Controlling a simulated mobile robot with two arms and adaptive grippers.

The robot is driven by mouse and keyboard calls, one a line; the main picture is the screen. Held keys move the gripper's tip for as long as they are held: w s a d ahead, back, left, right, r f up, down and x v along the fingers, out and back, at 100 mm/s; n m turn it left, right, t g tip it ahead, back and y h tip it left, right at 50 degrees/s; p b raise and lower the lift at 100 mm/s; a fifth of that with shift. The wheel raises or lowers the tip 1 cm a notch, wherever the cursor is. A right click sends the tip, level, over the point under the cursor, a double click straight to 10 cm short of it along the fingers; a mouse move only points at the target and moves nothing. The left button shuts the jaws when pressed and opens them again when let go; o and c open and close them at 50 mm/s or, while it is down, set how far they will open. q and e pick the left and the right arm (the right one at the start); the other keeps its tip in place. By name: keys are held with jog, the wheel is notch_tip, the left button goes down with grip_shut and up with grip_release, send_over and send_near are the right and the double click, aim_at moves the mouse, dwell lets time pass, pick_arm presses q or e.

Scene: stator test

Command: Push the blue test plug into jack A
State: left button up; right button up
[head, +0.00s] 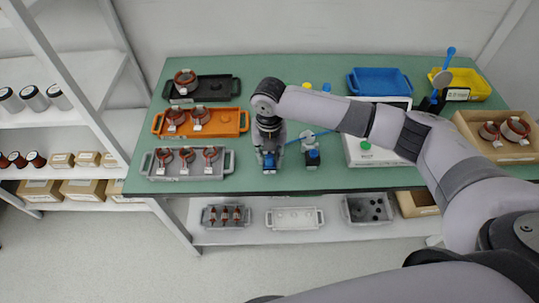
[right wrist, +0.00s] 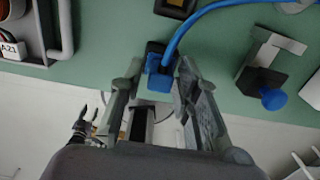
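The blue test plug (right wrist: 160,66) sits at a dark block (right wrist: 155,47) near the table's front edge, with a blue cable (right wrist: 215,8) running up and right from it. My right gripper (right wrist: 160,73) points down over it, one finger on each side. The fingers look apart, with small gaps beside the plug. In the head view the right gripper (head: 268,143) hangs above the blue plug (head: 268,161).
A clamp stand with a blue knob (right wrist: 272,98) stands just right of the plug. A white device with a green button (head: 365,146) is further right, partly behind my arm. A grey tray (head: 225,169) with copper-wound stators lies to the left.

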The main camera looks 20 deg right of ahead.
jog(key=shift+o, duration=1.2)
notch_tip(320, 180, up, 12)
dwell(0.4)
